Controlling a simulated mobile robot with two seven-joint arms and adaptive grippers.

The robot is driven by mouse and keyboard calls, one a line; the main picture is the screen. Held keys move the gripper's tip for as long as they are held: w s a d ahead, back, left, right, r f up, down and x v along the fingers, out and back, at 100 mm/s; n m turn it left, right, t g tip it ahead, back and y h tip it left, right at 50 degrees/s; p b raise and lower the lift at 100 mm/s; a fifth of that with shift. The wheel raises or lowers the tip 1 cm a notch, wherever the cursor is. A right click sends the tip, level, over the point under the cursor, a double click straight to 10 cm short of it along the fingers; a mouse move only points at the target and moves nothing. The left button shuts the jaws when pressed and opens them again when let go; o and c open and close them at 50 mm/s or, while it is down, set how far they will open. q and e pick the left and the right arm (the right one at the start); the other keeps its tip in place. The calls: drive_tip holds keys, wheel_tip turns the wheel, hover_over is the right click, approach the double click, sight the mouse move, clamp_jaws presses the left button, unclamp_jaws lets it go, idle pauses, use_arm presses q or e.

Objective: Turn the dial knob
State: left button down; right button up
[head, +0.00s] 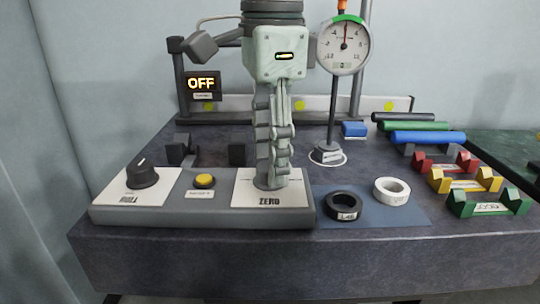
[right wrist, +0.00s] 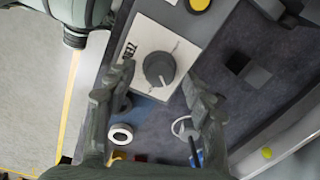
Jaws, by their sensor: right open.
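In the right wrist view a dark round dial knob (right wrist: 158,68) with a white pointer line stands on a white plate (right wrist: 183,47) lettered ZERO. My right gripper (right wrist: 160,76) is open and empty, one finger on each side of the knob; I cannot tell if either touches it. In the head view my right gripper (head: 271,180) points straight down over the ZERO plate (head: 298,196) and mostly hides that knob. A second black dial knob (head: 142,173) sits on the white plate at the panel's left end. My left gripper is not in view.
A yellow button (head: 205,181) lies between the two plates. A black ring (head: 344,205) and a white ring (head: 391,190) lie on a blue mat (head: 400,216) to the right. A dial gauge (head: 344,46) stands behind; an OFF display (head: 201,86) is at back left. Coloured holders (head: 487,203) line the right.

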wheel_tip(320, 180, up, 11)
drive_tip(key=shift+s, duration=0.3)
